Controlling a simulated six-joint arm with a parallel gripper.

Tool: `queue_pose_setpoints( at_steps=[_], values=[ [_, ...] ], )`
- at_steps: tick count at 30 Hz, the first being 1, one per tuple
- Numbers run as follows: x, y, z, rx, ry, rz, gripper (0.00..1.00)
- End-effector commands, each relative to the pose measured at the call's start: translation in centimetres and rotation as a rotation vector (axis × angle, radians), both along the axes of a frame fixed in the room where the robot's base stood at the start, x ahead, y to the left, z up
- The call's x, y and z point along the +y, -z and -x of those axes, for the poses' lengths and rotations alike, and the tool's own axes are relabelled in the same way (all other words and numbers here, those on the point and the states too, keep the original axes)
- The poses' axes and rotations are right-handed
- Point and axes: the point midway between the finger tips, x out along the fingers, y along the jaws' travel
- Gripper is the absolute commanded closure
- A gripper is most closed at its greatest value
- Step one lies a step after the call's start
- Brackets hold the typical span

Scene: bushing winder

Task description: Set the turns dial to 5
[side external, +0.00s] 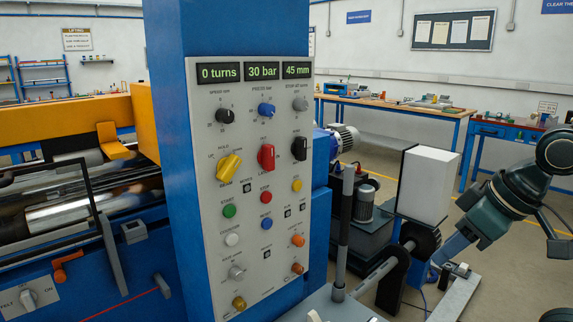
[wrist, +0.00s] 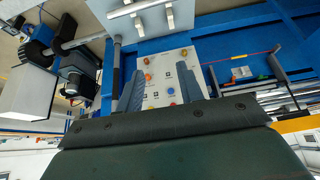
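The control panel (side external: 250,190) stands upright on a blue column, with displays reading 0 turns, 30 bar and 45 mm. A grey dial (side external: 300,103) sits at the top right of the panel; its small label seems to read turns. Another grey dial (side external: 237,272) sits low on the left; its label is too small to read surely. My gripper (wrist: 160,84) shows two fingers apart with nothing between them. In the wrist view the lower panel (wrist: 155,92) appears beyond the fingers, partly hidden by them. In the side view my arm is at the far right, well away from the panel.
The panel also carries black (side external: 225,116), blue (side external: 266,110), yellow (side external: 228,168) and red (side external: 266,157) knobs, with several buttons closely spaced. A dark upright post (side external: 346,225) and a white box (side external: 427,184) stand between panel and arm. A winding machine (side external: 80,210) lies left.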

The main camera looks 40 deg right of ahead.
Motion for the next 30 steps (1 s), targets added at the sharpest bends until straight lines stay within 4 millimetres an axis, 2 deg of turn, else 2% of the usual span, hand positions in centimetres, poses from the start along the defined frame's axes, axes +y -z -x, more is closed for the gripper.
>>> queue_pose_setpoints(
  at_steps=[1,2,5,8,16,23,30],
  values=[
    [0.0,-0.2,-0.5,-0.011,0.006,-0.003,0.53],
    [0.0,-0.3,-0.9,-0.019,0.009,-0.006,0.48],
    [-0.1,-1.0,-2.7,-0.063,0.027,-0.022,0.48],
    [-0.2,-2.1,-5.3,-0.128,0.052,-0.047,0.48],
    [-1.4,-5.8,-14.4,-0.363,0.142,-0.165,0.48],
    [-3.9,-8.9,-21.5,-0.575,0.228,-0.296,0.48],
    [-8.0,-11.8,-27.6,-0.798,0.321,-0.456,0.48]
  ],
)
